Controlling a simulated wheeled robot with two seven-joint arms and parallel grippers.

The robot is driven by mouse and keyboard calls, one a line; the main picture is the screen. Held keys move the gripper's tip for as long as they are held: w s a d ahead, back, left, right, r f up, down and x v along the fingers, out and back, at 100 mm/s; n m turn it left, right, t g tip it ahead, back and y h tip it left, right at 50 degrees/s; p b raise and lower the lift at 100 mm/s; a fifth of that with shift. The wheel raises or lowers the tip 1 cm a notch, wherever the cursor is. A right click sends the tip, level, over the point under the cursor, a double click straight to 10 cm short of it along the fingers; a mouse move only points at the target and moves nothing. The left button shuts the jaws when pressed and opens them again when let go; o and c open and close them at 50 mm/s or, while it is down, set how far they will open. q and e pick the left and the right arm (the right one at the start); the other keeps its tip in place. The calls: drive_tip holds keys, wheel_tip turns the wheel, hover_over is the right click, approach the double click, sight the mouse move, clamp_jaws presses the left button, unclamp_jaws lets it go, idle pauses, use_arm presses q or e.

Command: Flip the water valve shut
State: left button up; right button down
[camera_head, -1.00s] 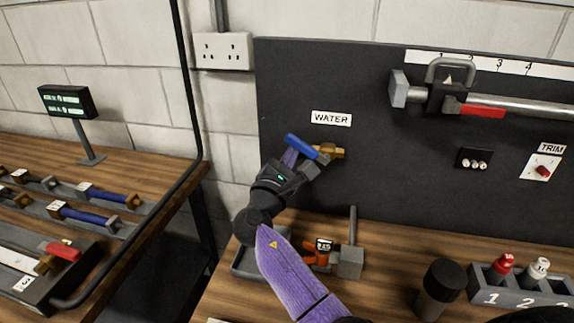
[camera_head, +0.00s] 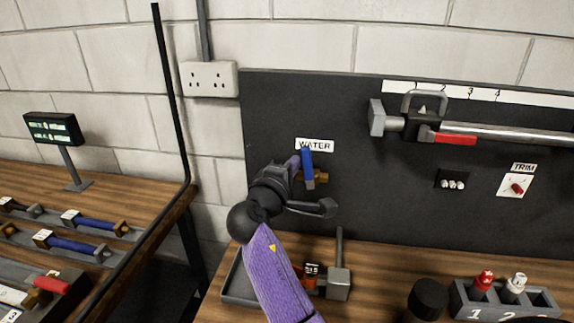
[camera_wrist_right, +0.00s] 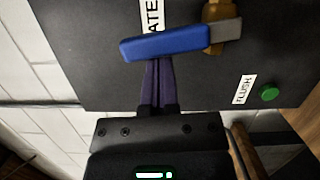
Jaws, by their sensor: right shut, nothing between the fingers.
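The water valve has a blue lever (camera_head: 307,165) on a brass body (camera_head: 322,177), mounted on the dark panel under the WATER label (camera_head: 314,145). The lever stands upright, its tip over the label's lower edge. My right gripper (camera_head: 296,161) is shut and empty, just left of the lever. In the right wrist view the closed fingers (camera_wrist_right: 157,68) meet the side of the blue lever (camera_wrist_right: 165,45), at or very near contact. The brass body shows there (camera_wrist_right: 216,12) too. My left gripper is not in view.
A steel bar with a red handle (camera_head: 455,138) is mounted at the panel's upper right. A grey tray (camera_head: 236,287) and a hammer (camera_head: 339,280) lie below on the bench. The wrist view shows a green button (camera_wrist_right: 268,94) by a FLUSH label. A socket (camera_head: 209,78) is at left.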

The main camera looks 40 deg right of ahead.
drive_tip(key=shift+s+d+r+m, duration=0.15)
drive_tip(key=shift+s+d+m, duration=0.1)
drive_tip(key=shift+m, duration=0.45)
drive_tip(key=shift+y, duration=0.3)
